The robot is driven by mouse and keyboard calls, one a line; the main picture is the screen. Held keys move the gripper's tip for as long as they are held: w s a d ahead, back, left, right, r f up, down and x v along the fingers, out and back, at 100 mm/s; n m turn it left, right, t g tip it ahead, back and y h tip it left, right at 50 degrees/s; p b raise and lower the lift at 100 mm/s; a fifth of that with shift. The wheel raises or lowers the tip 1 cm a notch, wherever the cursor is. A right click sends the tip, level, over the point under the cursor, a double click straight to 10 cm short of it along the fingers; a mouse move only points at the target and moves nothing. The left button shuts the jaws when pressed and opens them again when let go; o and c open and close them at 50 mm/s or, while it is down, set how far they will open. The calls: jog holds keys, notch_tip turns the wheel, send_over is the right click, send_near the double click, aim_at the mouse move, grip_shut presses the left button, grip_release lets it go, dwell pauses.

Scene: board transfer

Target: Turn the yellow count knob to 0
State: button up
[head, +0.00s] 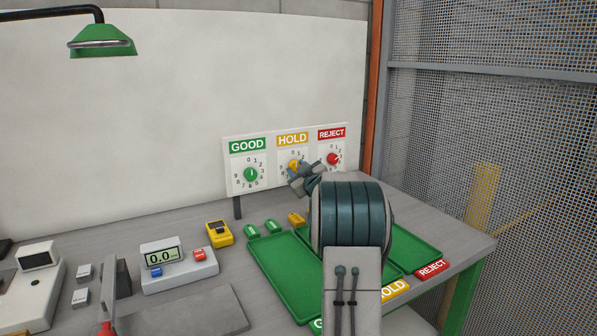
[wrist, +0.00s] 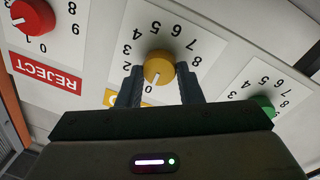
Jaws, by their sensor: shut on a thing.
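The yellow count knob (head: 293,164) sits on the white dial under the HOLD label, partly hidden by my gripper (head: 300,174) in the head view. In the wrist view, which is upside down, the yellow knob (wrist: 158,67) lies between the two dark fingers of my gripper (wrist: 160,82). My gripper is shut on it, one finger on each side. A small pale mark shows on the knob's rim near the printed 0, but its exact aim is hard to tell.
The green GOOD knob (head: 251,174) and red REJECT knob (head: 333,159) flank it on the same board. Below, green trays (head: 276,283), a yellow device (head: 219,234) and a scale (head: 178,268) stand on the bench. A mesh fence (head: 500,120) is at right.

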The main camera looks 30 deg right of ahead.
jog(key=o, duration=1)
jog(key=shift+c, duration=0.2)
jog(key=shift+s, duration=0.1)
jog(key=s+a+b, duration=0.1)
jog(key=s, duration=1.2)
jog(key=shift+s+a+f, duration=0.25)
jog(key=shift+a+f, duration=0.1)
jog(key=shift+a, duration=0.05)
